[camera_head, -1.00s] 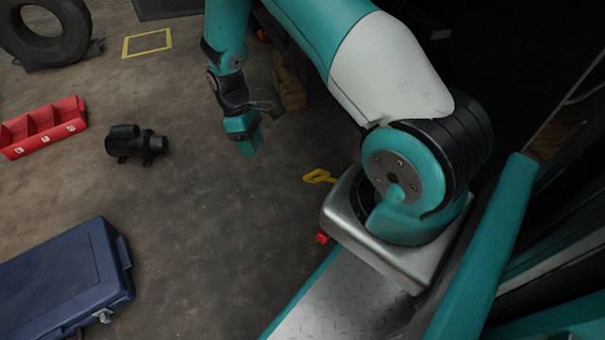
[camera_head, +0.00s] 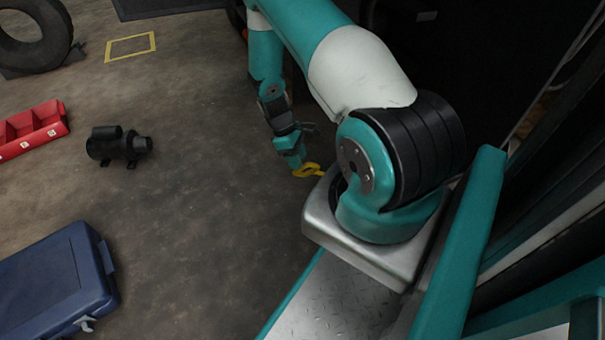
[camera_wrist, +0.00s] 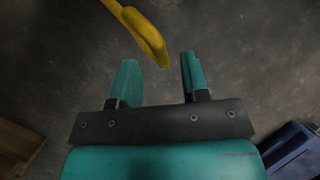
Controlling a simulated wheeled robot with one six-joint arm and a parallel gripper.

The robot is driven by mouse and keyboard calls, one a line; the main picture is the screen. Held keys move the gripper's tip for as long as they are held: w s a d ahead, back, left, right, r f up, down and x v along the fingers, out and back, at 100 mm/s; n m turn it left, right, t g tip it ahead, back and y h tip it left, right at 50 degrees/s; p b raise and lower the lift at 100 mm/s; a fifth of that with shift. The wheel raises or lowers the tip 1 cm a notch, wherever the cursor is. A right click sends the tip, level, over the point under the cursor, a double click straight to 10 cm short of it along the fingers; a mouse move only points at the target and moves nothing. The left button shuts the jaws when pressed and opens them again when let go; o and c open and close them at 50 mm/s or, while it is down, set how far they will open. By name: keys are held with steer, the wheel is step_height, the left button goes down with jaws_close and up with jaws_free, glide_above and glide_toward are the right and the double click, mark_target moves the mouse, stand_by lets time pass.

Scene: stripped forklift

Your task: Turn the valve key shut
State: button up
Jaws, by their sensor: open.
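The yellow valve key (camera_head: 307,170) shows in the head view beside the metal base of my arm, partly hidden. In the wrist view the yellow key (camera_wrist: 148,38) comes in from the top edge, its rounded end ahead of and roughly between my fingertips. My gripper (camera_head: 292,160) hangs pointing down, close to the left of the key in the head view. In the wrist view my gripper (camera_wrist: 160,62) is open, its two teal fingers apart with nothing between them. I cannot tell whether a finger touches the key. What the key is fitted to is hidden.
A dark motor or pump (camera_head: 118,146) lies on the floor at left, near a red tray (camera_head: 36,130). A blue case (camera_head: 60,285) is at lower left, a tyre (camera_head: 35,38) at upper left. The floor between the pump and my gripper is clear.

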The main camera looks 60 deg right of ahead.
steer(key=b+x, duration=0.1)
steer(key=x, duration=0.3)
steer(key=shift+f, duration=0.15)
steer(key=shift+c, duration=0.3)
